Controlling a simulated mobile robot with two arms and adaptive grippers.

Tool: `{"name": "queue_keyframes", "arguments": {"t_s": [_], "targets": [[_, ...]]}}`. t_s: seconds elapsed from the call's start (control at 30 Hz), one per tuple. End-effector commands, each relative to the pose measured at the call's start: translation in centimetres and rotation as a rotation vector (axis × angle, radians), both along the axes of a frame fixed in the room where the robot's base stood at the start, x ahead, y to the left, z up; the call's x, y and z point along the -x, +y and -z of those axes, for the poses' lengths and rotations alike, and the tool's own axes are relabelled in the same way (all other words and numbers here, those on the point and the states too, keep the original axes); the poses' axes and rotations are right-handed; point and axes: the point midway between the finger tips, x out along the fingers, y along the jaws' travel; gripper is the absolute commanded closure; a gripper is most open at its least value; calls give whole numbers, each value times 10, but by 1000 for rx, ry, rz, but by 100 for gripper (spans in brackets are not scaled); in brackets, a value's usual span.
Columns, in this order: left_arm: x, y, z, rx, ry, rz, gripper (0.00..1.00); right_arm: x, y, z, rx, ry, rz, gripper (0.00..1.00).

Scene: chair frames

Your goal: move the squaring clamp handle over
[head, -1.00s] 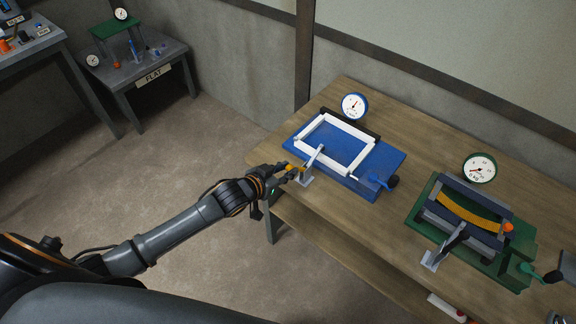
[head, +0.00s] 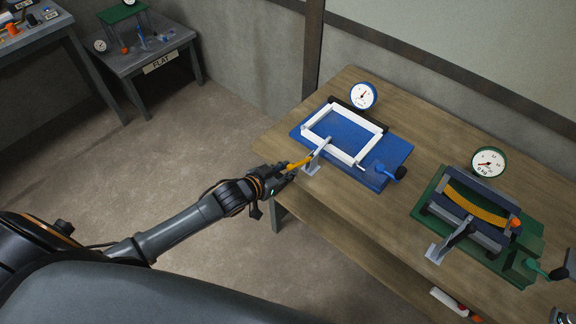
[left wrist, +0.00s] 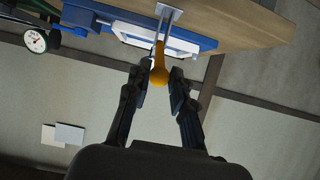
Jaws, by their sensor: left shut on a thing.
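The squaring clamp's orange handle (head: 301,162) sticks out over the front edge of the bench, beside the blue fixture. A white rectangular frame (head: 373,143) lies on the blue base plate (head: 398,155). My left gripper (head: 287,170) is shut on the handle's outer end. In the left wrist view the handle's rounded orange end (left wrist: 159,74) sits between the dark fingertips of that gripper (left wrist: 159,83).
A blue-rimmed gauge (head: 363,96) stands behind the fixture. A green fixture (head: 432,203) with a yellow curved piece (head: 475,205) is to the right on the wooden bench (head: 345,90). A grey side table (head: 165,46) stands at back left. The floor between is clear.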

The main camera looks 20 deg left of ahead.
Motion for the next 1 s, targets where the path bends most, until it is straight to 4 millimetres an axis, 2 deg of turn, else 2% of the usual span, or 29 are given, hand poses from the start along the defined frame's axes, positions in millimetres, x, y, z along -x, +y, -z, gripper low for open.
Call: {"name": "queue_keyframes", "arguments": {"t_s": [0.03,0.13,0.5,0.8,1.0], "targets": [[3,1,7,-2,7,-1,94,0,0,2,0,0,0,60],[6,2,12,-2,6,-1,95,0,0,4,0,0,0,60],[7,2,13,-1,6,0,95,0,-2,4,2,0,-1,60],[11,4,28,-1,7,-2,94,0,-3,11,4,0,-1,60],[12,4,28,-2,6,-1,95,0,-3,11,4,0,-1,60]]}}
